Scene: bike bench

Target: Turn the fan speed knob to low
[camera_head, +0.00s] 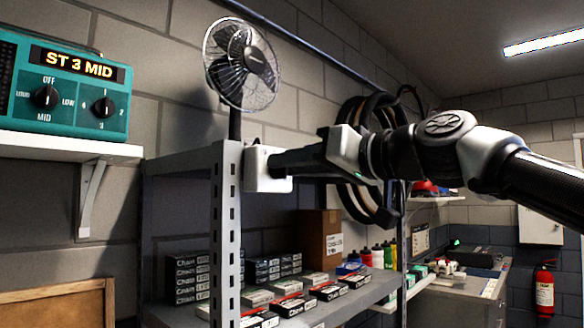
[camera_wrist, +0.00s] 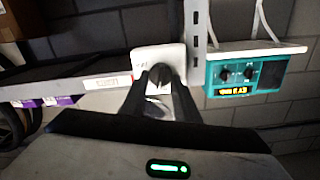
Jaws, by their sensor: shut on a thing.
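The fan (camera_head: 241,65) stands on a pole at the top of the grey shelf post. A white control box (camera_head: 262,170) sits at the post below it, with my gripper (camera_head: 284,164) reaching to its right side. In the wrist view, the white box (camera_wrist: 143,56) faces me and carries the dark fan speed knob (camera_wrist: 160,73). My gripper (camera_wrist: 160,82) is shut on this knob, a finger on each side. The head view hides the knob. The marks on the box are too small to read, so I cannot tell its setting.
A teal radio (camera_head: 62,88) with two knobs and a display reading "ST 3 MID" stands on a white wall shelf (camera_head: 70,148) at left. The grey shelf post (camera_head: 226,235) is close to my gripper. Small boxes (camera_head: 188,278) fill the shelf below. Tyres (camera_head: 350,190) hang behind my arm.

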